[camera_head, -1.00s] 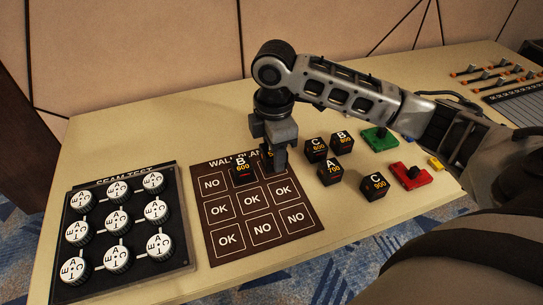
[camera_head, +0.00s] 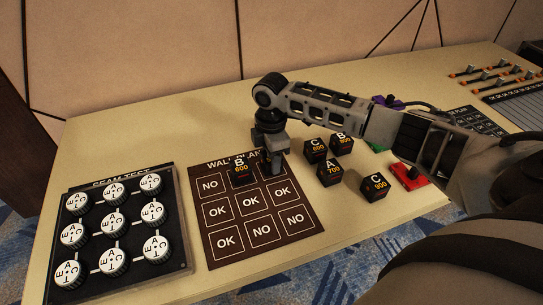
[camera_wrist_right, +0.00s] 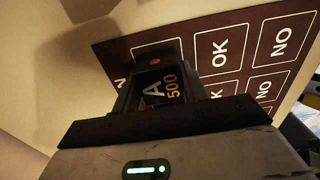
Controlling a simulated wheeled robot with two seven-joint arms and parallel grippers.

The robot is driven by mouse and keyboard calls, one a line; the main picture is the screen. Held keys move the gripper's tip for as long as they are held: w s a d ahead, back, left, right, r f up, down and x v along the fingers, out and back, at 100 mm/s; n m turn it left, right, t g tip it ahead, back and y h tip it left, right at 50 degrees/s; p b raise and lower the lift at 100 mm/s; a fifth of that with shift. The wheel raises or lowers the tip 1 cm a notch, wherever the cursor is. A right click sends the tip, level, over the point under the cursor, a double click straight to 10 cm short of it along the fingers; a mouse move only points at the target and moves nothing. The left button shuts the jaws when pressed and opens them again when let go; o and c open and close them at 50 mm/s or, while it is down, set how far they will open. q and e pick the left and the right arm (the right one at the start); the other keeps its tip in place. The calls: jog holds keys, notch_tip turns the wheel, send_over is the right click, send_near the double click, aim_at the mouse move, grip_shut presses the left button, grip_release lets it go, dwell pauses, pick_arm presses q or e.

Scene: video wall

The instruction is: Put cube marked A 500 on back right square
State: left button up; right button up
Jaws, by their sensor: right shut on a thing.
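The black cube marked A 500 (camera_wrist_right: 163,86) is between the fingers of my right gripper (camera_head: 276,168), which is shut on it. In the head view the gripper points down over the back right square of the brown wall plan board (camera_head: 313,222) and hides most of that square and the cube. I cannot tell whether the cube touches the board. The board also shows in the right wrist view (camera_wrist_right: 242,82), with OK and NO squares beside the cube. My left gripper is not in view.
A cube marked B 600 (camera_head: 241,174) stands on the back middle square, close left of my gripper. Cubes C 600 (camera_head: 315,150), B 800 (camera_head: 341,143), A 700 (camera_head: 329,172) and C 900 (camera_head: 375,186) stand right of the board. A dial panel (camera_head: 182,208) lies left.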

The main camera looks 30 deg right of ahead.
jog(key=o, duration=1)
jog(key=shift+f, duration=0.1)
pick_arm(q)
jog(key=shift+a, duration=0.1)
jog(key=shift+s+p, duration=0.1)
jog(key=shift+p, duration=0.35)
pick_arm(e)
notch_tip(320, 180, up, 12)
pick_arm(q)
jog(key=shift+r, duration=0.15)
pick_arm(e)
jog(key=shift+s, duration=0.1)
